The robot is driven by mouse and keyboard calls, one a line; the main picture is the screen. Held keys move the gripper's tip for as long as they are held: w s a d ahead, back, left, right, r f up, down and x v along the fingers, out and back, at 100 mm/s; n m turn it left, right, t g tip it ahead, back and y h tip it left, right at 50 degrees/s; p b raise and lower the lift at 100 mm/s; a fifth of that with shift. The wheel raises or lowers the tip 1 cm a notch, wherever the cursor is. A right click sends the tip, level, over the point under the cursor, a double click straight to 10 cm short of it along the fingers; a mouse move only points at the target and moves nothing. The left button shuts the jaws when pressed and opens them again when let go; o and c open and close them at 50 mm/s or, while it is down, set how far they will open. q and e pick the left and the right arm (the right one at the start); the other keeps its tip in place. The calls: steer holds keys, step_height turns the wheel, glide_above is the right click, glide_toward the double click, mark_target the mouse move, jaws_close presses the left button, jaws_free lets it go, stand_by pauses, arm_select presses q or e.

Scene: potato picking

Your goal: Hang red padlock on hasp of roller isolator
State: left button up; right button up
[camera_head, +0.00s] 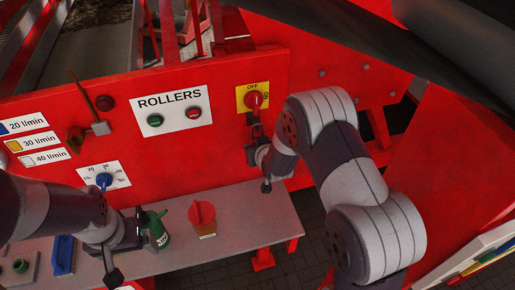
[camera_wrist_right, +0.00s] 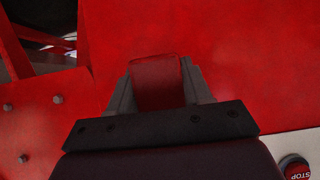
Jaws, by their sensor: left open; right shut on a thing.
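The roller isolator (camera_head: 255,99) is a red rotary switch on a yellow plate marked OFF, on the red panel. My right gripper (camera_head: 253,150) is just below it, close to the panel. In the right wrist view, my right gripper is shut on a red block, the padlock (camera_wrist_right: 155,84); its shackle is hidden. A small dark part shows between the switch and the right gripper in the head view; I cannot tell whether it is hasp or shackle, or whether they touch. My left gripper (camera_head: 127,250) is open and empty over the bench's left part.
The grey bench (camera_head: 240,200) holds a green bottle (camera_head: 158,230) beside my left gripper, a red-topped container (camera_head: 202,218) and a blue brush (camera_head: 63,254). The ROLLERS button plate (camera_head: 174,108) is left of the isolator. The bench's right end is clear.

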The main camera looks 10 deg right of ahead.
steer(key=shift+w, duration=0.1)
steer(key=o, duration=1.2)
